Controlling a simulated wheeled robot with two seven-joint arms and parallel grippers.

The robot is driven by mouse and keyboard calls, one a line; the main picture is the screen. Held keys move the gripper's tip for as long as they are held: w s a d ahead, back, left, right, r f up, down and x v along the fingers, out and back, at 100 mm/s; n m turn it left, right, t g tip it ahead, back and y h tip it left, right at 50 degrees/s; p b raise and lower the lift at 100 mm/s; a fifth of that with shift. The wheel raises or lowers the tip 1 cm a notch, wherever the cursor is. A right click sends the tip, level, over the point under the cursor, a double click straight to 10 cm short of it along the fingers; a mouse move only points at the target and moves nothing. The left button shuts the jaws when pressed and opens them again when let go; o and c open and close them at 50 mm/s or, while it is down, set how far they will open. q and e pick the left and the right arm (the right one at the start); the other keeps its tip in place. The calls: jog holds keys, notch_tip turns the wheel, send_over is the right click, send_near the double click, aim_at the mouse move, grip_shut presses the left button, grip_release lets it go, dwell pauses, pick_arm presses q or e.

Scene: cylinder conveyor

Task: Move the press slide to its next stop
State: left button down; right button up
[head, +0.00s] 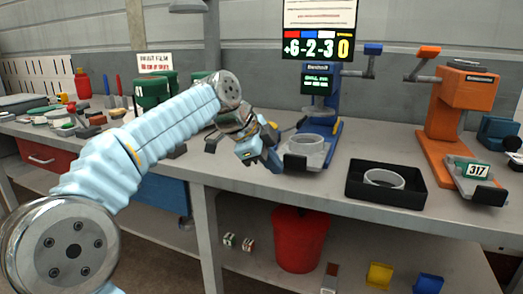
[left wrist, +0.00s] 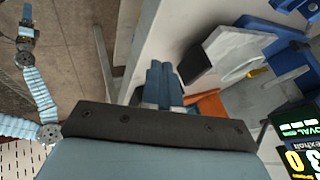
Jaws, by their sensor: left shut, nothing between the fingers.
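The blue press (head: 322,98) stands at the back of the bench. Its grey slide (head: 308,152) juts out toward me with a clear ring (head: 306,143) on it and a black front plate (head: 295,163). My left gripper (head: 272,160) is shut and empty, just left of that slide. In the left wrist view its closed fingers (left wrist: 158,68) point beside the black plate (left wrist: 195,62) and the grey slide (left wrist: 232,50), with a small gap visible. Another blue-sleeved arm, seemingly my right, ends in a gripper (left wrist: 27,14) too small to read.
A black tray (head: 354,190) holding a ring (head: 384,178) lies right of the blue press. An orange press (head: 460,103) with a slide labelled 317 (head: 477,171) stands further right. A sign (head: 317,46) reads +6-2-30. Tools and green containers (head: 152,88) crowd the left bench.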

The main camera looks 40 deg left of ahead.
pick_arm(q)
jog(key=w, duration=0.1)
jog(key=w+f+p, duration=0.1)
jog(key=w, duration=0.1)
jog(key=shift+w+a+f, duration=0.1)
jog(key=shift+w+a, duration=0.05)
jog(key=shift+w, duration=0.15)
jog(key=shift+w+a, duration=0.15)
jog(key=shift+w, duration=0.45)
pick_arm(e)
jog(key=shift+r, duration=0.65)
jog(key=shift+w, duration=0.1)
